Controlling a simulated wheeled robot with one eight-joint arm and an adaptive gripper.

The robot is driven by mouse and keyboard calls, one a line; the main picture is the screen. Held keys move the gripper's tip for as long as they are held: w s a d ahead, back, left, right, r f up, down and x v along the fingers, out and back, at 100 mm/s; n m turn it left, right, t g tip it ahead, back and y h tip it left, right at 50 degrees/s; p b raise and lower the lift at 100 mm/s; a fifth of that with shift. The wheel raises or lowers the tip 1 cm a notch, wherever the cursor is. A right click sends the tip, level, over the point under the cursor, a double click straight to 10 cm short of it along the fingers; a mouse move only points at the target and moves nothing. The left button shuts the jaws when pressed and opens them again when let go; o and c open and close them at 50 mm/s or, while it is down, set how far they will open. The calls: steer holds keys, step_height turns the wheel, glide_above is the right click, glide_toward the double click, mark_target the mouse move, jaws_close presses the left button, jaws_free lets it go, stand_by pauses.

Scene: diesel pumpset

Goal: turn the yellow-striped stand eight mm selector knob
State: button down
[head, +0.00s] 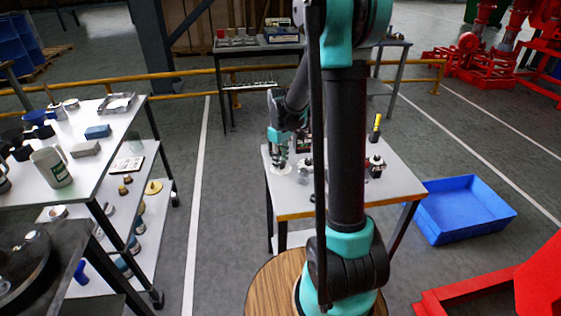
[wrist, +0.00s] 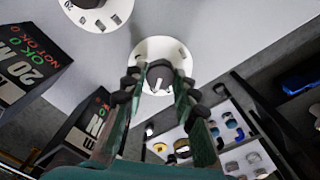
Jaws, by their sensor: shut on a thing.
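My gripper (wrist: 158,98) points at a grey selector knob (wrist: 160,75) on a round white dial (wrist: 160,48). Its fingers are shut on the knob's two sides. A second white dial (wrist: 99,14) with a dark knob, marked 20, sits at the upper left of the wrist view. Black gauge panels stand left of the dials; one panel (wrist: 32,52) reads OK, NOT OK and 20 MM. The other panel (wrist: 86,128) is partly hidden by a finger. In the head view my gripper (head: 281,160) is at the table's left side, over a white dial (head: 281,169). I cannot make out yellow stripes on a stand.
The grey table (head: 400,180) has a yellow front edge and also carries a small device (head: 376,165) and a yellow-topped tool (head: 377,124). A blue bin (head: 465,208) lies on the floor to its right. A loaded cart (head: 105,150) stands left, across clear floor.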

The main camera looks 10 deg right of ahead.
mark_target(281, 162)
steer(key=shift+m, duration=0.4)
steer(key=shift+d+m, duration=0.1)
steer(key=shift+m, duration=2.9)
steer(key=shift+w, duration=0.1)
steer(key=c, duration=1.2)
jaws_free()
steer(key=shift+r, duration=0.1)
step_height(281, 162, up, 12)
steer(key=shift+f, duration=0.1)
